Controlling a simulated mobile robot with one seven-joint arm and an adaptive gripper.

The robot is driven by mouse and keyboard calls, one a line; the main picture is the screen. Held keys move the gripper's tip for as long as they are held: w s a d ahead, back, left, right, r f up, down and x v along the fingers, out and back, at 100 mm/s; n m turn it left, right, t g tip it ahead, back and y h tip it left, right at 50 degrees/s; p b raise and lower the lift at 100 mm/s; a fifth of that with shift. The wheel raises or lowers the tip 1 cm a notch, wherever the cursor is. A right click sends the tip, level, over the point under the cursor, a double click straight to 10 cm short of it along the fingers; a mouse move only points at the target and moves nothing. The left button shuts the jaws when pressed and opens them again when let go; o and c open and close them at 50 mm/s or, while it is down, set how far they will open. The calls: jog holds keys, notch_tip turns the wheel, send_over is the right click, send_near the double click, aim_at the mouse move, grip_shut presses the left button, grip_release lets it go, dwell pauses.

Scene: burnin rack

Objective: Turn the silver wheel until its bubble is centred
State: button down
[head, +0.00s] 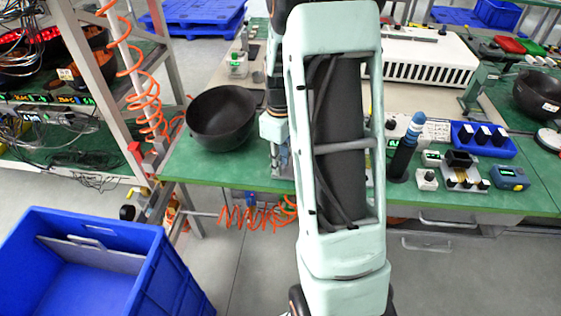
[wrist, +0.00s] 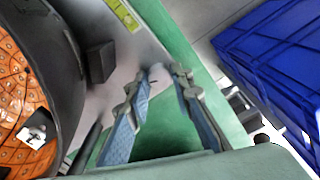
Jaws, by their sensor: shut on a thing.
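My gripper (wrist: 158,82) shows in the wrist view, its two blue-padded fingers on either side of a small pale-grey part between the tips. This seems to be the silver wheel, mostly hidden by the fingers and blurred against the pale surface behind. A yellow-green strip with dark marks (wrist: 125,15), which looks like the level's vial, lies beyond at the top. I cannot make out where its bubble sits. In the head view my arm hides most of the gripper and the wheel.
A black bowl (head: 222,118) stands on the green bench (head: 205,170). Close left in the wrist view is a dark round rim (wrist: 68,75) with an orange-patterned inside. A blue crate (head: 165,275) stands on the floor at left. Bench equipment, including a blue tray (head: 483,149), fills the right.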

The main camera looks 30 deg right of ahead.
jog(key=m, duration=0.5)
jog(key=shift+m, duration=0.3)
jog(key=m, duration=0.4)
jog(key=shift+p, duration=0.35)
jog(key=m+p, duration=0.1)
jog(key=m, duration=0.4)
jog(key=shift+r+m, duration=0.1)
jog(key=shift+m, duration=0.3)
jog(key=m+p, duration=0.1)
jog(key=m, duration=0.3)
jog(key=shift+m+p, duration=0.35)
jog(key=shift+m, duration=0.05)
jog(key=c, duration=1.7)
grip_release()
notch_tip(320, 180, up, 12)
jog(key=shift+f, duration=0.1)
